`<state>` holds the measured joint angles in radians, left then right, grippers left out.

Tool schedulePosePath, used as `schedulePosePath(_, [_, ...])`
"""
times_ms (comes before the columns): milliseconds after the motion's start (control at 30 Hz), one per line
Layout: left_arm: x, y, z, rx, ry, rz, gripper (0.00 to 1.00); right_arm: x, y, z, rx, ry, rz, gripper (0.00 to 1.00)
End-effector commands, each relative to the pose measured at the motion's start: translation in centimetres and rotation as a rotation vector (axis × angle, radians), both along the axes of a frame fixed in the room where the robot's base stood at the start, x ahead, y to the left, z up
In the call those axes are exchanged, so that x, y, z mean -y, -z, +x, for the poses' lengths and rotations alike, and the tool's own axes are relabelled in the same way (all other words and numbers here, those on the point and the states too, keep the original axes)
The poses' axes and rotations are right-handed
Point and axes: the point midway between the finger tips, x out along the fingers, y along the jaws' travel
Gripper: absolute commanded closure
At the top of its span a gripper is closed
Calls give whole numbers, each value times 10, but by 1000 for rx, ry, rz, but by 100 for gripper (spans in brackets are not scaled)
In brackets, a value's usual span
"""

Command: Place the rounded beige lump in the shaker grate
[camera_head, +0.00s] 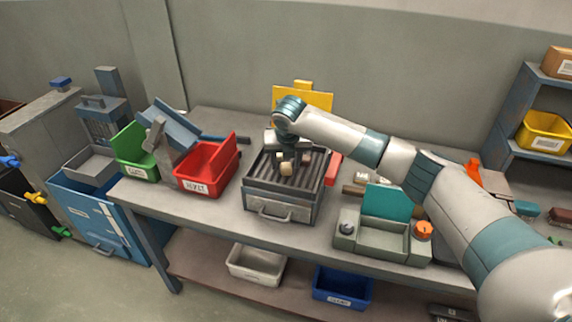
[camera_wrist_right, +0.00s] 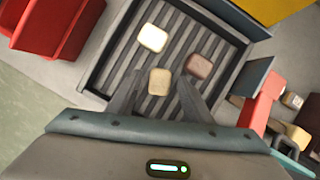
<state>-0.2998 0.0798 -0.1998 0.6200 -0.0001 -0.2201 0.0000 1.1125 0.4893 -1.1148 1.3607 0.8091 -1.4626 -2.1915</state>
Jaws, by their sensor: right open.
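The shaker grate (camera_head: 258,203) is a dark ribbed tray with a front handle, standing on the bench. Three small lumps sit on its ribs. The beige lump (camera_head: 286,169) is nearest the front; in the right wrist view the beige lump (camera_wrist_right: 159,82) lies between the fingertips. A paler cream lump (camera_wrist_right: 152,38) and a brown lump (camera_wrist_right: 199,66) are beyond it. My right gripper (camera_wrist_right: 160,88) is open, with its fingers on either side of the beige lump and a visible gap to each. My left gripper is not in view.
A red bin (camera_head: 207,168) and a green bin (camera_head: 137,153) stand left of the grate. A grey-green control box (camera_head: 382,240) with knobs stands to its right. A yellow panel (camera_head: 318,99) is behind. Bare bench shows in front of the red bin.

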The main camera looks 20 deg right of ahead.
Motion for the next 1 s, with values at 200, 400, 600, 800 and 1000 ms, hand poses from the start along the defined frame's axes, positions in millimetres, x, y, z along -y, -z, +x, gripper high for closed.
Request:
schedulePosePath(200, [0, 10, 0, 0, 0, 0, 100, -3, -30, -12, 4, -2, 1, 54])
schedulePosePath(400, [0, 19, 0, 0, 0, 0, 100, -5, -63, -25, 4, -1, 0, 54])
schedulePosePath(600, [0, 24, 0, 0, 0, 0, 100, -7, -89, -35, 3, 0, 0, 54])
schedulePosePath(800, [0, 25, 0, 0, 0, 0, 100, -8, -98, -40, 0, -1, 0, 54])
schedulePosePath(1000, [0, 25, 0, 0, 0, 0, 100, -8, -99, -40, 0, 0, 0, 54])
